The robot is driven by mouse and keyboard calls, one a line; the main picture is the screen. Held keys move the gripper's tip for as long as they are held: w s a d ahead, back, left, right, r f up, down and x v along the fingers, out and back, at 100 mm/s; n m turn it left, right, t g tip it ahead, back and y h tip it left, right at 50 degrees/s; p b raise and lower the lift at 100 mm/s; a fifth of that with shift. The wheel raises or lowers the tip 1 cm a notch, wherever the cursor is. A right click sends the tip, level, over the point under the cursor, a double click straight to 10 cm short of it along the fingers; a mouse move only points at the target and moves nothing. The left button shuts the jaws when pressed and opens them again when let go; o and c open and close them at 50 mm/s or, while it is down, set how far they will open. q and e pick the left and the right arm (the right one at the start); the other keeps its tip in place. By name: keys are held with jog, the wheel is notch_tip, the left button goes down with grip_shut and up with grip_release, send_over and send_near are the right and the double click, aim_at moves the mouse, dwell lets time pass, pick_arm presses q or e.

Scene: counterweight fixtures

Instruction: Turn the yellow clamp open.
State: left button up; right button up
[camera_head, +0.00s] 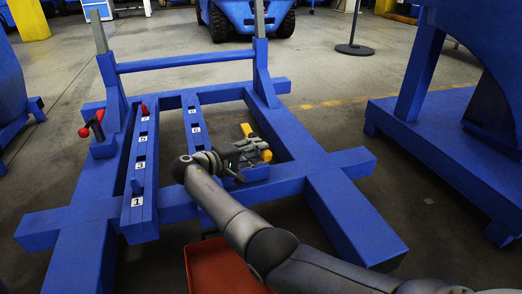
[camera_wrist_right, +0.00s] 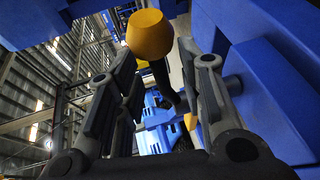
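The yellow clamp (camera_head: 247,130) is on the right beam of the blue frame in the head view. A second yellow part of it (camera_head: 266,155) shows just beside the fingers. My right gripper (camera_head: 252,152) is at the clamp, reaching in from the lower right. In the right wrist view, a yellow rounded knob (camera_wrist_right: 150,34) on a dark stem shows near the fingertips. The fingers of my right gripper (camera_wrist_right: 160,70) stand apart on either side, with a gap between them. I cannot tell whether they touch the knob. My left gripper is not in view.
The blue frame (camera_head: 340,205) has numbered rails (camera_head: 140,185) and a crossbar (camera_head: 185,62). A red-knobbed lever (camera_head: 97,127) is at its left. A red-orange bin (camera_head: 218,268) lies below my arm. Another blue fixture (camera_head: 400,115) stands at right, with open floor between.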

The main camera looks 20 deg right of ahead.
jog(key=v, duration=0.9)
jog(key=shift+a, duration=0.2)
